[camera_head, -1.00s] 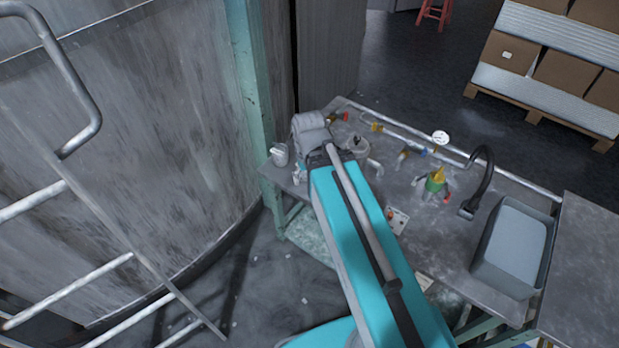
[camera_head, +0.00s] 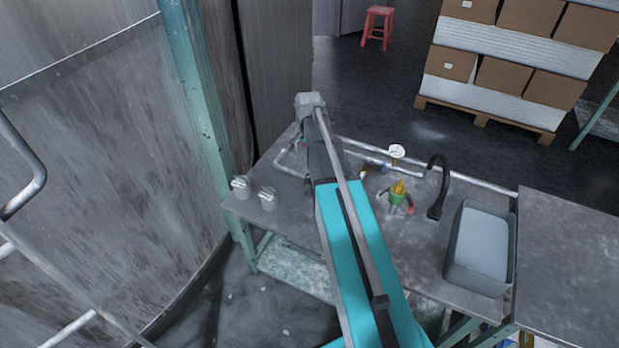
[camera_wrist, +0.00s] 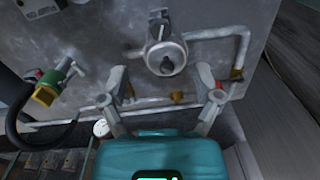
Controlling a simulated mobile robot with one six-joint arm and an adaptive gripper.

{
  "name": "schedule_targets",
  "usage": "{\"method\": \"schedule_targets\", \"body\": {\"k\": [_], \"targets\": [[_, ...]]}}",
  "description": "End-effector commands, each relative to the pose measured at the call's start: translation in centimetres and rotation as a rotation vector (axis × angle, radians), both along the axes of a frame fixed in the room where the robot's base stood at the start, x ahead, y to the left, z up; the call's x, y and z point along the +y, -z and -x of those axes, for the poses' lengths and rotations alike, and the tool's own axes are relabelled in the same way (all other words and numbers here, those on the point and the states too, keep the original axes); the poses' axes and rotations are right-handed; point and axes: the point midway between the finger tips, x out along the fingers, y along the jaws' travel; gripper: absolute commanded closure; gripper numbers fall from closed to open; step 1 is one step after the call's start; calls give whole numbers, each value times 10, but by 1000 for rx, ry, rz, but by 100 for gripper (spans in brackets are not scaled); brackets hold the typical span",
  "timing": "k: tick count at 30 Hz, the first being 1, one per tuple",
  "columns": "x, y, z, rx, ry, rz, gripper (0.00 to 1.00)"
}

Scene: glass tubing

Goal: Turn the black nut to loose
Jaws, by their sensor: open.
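In the wrist view, my gripper (camera_wrist: 160,80) is open, its two grey fingers spread apart with nothing held between them. A grey metal cylinder with a round, dark-centred end (camera_wrist: 166,58) sits on the pipework, just beyond and between the fingertips. It looks apart from both fingers, though depth is hard to judge. I cannot clearly make out the black nut; it may be a dark part I cannot separate from the fittings. In the head view my own arm hides the gripper and the cylinder.
The grey table (camera_head: 420,250) carries pipes (camera_wrist: 215,32) with brass fittings (camera_wrist: 237,74), a green-yellow valve (camera_head: 398,196), a gauge (camera_head: 397,151), a black tap (camera_head: 438,185) and a grey basin (camera_head: 482,245). Two pale cups (camera_head: 241,187) stand at the left corner. A large tank (camera_head: 110,130) is left.

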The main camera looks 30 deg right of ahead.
Motion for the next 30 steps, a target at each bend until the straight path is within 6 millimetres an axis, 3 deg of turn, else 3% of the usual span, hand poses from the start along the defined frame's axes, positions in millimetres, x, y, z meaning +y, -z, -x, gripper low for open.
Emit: {"method": "schedule_targets", "body": {"k": [1,5,20,30], "targets": [[-10,0,-7,0,38,-2,18],[-19,0,-11,-2,87,-4,18],[-19,3,-10,-2,90,-4,18],[-19,22,-11,-2,89,-4,18]]}}
